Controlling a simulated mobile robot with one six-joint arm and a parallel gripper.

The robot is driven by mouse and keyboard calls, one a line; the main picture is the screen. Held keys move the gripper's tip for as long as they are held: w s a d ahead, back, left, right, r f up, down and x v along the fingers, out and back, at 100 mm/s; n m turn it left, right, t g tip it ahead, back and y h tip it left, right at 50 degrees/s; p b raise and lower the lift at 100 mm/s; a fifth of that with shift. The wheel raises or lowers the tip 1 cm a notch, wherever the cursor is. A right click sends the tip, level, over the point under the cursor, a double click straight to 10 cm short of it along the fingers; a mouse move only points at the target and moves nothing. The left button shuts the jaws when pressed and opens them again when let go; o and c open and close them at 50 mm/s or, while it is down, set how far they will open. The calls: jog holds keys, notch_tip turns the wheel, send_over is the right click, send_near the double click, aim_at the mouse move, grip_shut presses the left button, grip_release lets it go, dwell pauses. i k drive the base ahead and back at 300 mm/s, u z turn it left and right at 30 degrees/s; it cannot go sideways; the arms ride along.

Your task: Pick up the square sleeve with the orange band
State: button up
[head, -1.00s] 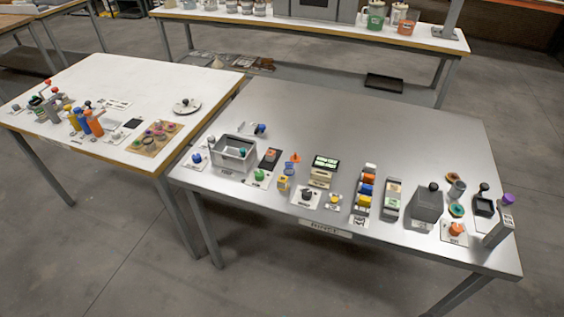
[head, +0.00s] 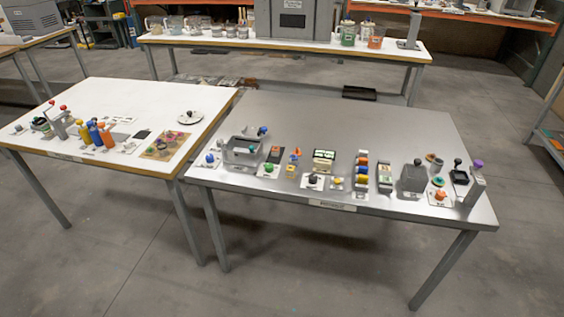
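My gripper is not in view. I cannot clearly pick out a square sleeve with an orange band at this size. On the grey metal table (head: 330,120), a narrow upright stack (head: 362,172) shows orange, blue and yellow parts. A small orange piece (head: 295,154) stands left of it, behind a small yellow block (head: 290,170). Another orange piece (head: 440,196) sits on a white card near the table's right end. On the white table, an orange bottle (head: 107,138) stands beside blue and yellow ones.
A grey open box (head: 243,150) and a dark grey block (head: 413,180) stand in the metal table's front row. The back half of that table is clear. A long bench (head: 200,40) with jars stands behind. Open floor (head: 290,265) lies in front of both tables.

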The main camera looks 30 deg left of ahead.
aim_at(275, 150)
jog(key=z, duration=0.25)
jog(key=k, duration=0.7)
jog(key=u, duration=2.45)
jog(key=i, duration=1)
jog(key=u, duration=0.05)
